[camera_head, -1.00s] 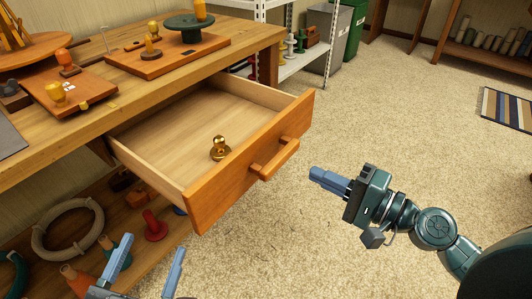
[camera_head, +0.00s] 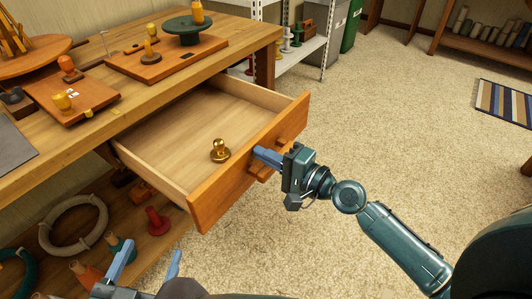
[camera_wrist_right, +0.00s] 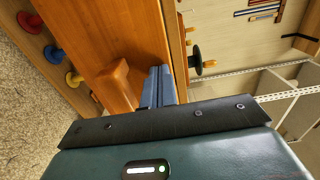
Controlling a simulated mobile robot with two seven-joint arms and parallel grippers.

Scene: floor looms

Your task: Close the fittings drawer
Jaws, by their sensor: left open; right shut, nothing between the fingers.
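The fittings drawer (camera_head: 235,170) is pulled out of the wooden workbench (camera_head: 200,70), with a brass knob-shaped fitting (camera_head: 220,150) standing inside. Its front carries a wooden handle bar (camera_head: 284,140). My right gripper (camera_head: 260,155) is shut and empty, its fingertips at the drawer front beside the handle. In the right wrist view the shut fingers (camera_wrist_right: 157,85) point at the drawer front (camera_wrist_right: 110,35), next to the handle (camera_wrist_right: 112,80); whether they touch it I cannot tell. My left gripper (camera_head: 145,268) is open and empty at the bottom left, below the drawer.
The lower shelf holds a coil of hose (camera_head: 73,226) and several coloured fittings. Boards with pegs lie on the benchtop. A white metal rack (camera_head: 300,50) stands behind the bench.

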